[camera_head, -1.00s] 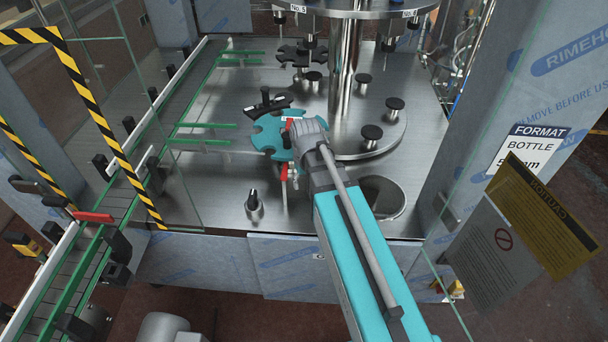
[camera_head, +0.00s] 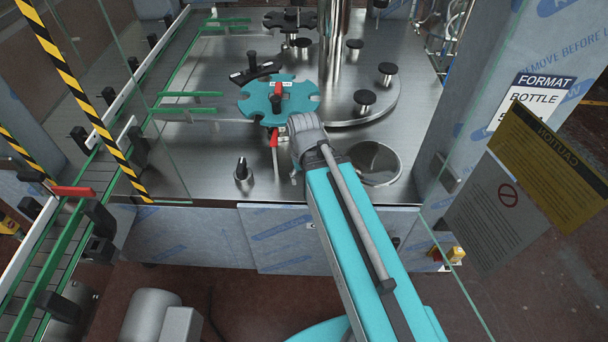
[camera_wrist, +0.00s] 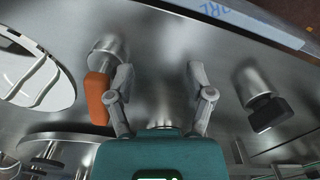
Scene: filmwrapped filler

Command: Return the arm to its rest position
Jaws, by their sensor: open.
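My arm (camera_head: 345,215) reaches from the bottom right over the front of the machine's steel deck. In the head view the fingers are mostly hidden by the wrist. In the wrist view my gripper (camera_wrist: 160,82) is open, with bare deck between its fingers and nothing held. A lever with an orange-red handle (camera_wrist: 98,98) is close beside the left finger. A black-topped peg (camera_wrist: 264,108) stands apart on the right.
The black-topped peg also shows on the deck's front left (camera_head: 242,172). Glass guards and a conveyor (camera_head: 45,255) stand left. A caution sign (camera_head: 545,165) hangs at right. Black knobs (camera_head: 364,98) stand behind.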

